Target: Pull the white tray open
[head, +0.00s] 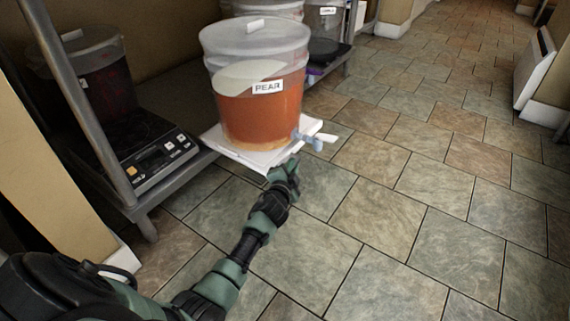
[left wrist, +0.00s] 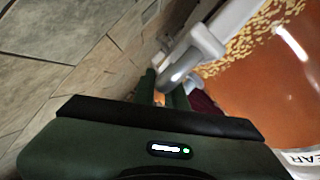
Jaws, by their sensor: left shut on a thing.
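The white tray (head: 238,154) sticks out from the low rack over the tiled floor. A lidded bucket of orange liquid labelled PEAR (head: 290,100) stands upright on it. The bucket's spigot (head: 307,137) points out over the tray's front right side.
The metal rack post (head: 80,95) stands left of the tray. More buckets (head: 325,20) stand behind. The tiled floor (head: 400,200) in front and right is clear.

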